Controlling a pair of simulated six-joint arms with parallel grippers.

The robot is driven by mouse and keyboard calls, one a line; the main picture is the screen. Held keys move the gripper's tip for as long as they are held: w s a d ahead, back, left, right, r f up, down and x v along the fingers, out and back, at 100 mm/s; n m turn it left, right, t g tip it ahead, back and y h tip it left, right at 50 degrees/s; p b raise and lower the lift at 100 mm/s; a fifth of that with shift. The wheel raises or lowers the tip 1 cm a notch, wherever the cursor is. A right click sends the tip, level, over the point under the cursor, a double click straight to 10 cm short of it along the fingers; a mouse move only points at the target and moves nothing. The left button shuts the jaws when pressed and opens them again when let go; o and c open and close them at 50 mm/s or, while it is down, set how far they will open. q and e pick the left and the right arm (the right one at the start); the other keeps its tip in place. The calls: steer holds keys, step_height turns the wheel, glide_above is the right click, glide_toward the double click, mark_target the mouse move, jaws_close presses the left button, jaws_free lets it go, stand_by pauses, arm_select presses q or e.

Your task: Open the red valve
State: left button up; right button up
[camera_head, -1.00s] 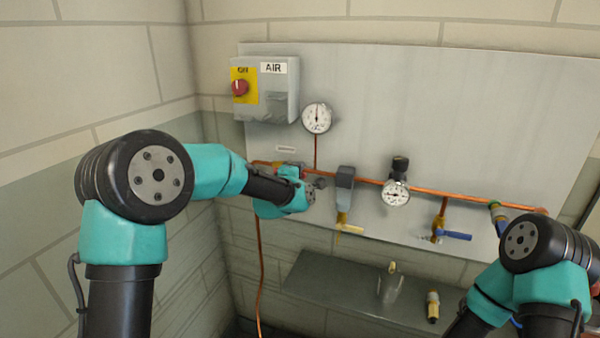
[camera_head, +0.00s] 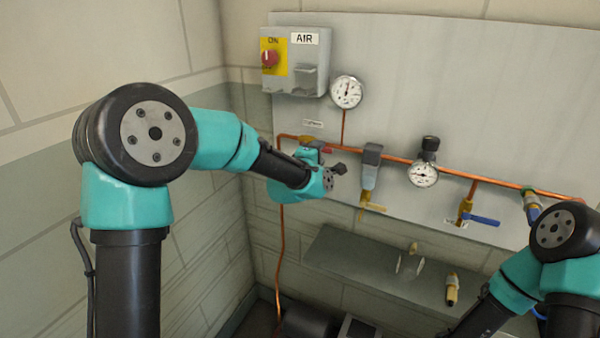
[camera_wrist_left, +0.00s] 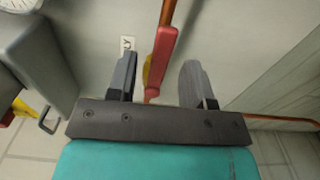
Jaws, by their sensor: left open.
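The red valve's lever (camera_wrist_left: 161,58) shows in the left wrist view, lying roughly along the copper pipe (camera_wrist_left: 168,12), with a yellow part (camera_wrist_left: 147,70) beside it. My left gripper (camera_wrist_left: 158,84) is open, and the lever's lower end appears between its two fingers. I cannot tell whether either finger touches it. In the head view, a bit of the red lever (camera_head: 327,150) shows just above my left gripper (camera_head: 338,169), which hides most of the valve. My right arm is at the lower right of the head view, but its gripper is out of view.
The AIR box (camera_head: 296,62) is above. A grey shelf (camera_head: 345,255) holds small fittings.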

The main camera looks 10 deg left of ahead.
arm_select(q)
steer(key=v, duration=1.2)
steer(key=shift+s, duration=0.1)
steer(key=s+a+f+m+g, duration=0.2)
steer(key=s+f+m+g, duration=0.15)
steer(key=f, duration=1.05)
steer(key=s+a+f+m+g, duration=0.25)
steer(key=f+g, duration=0.25)
steer(key=f, duration=0.8)
steer(key=s+a+f+m+g, duration=0.2)
steer(key=s+f+m+g, duration=0.5)
steer(key=s+f, duration=1.2)
steer(key=shift+f+m+g, duration=0.3)
steer(key=shift+m+g, duration=0.1)
steer(key=shift+g, duration=0.25)
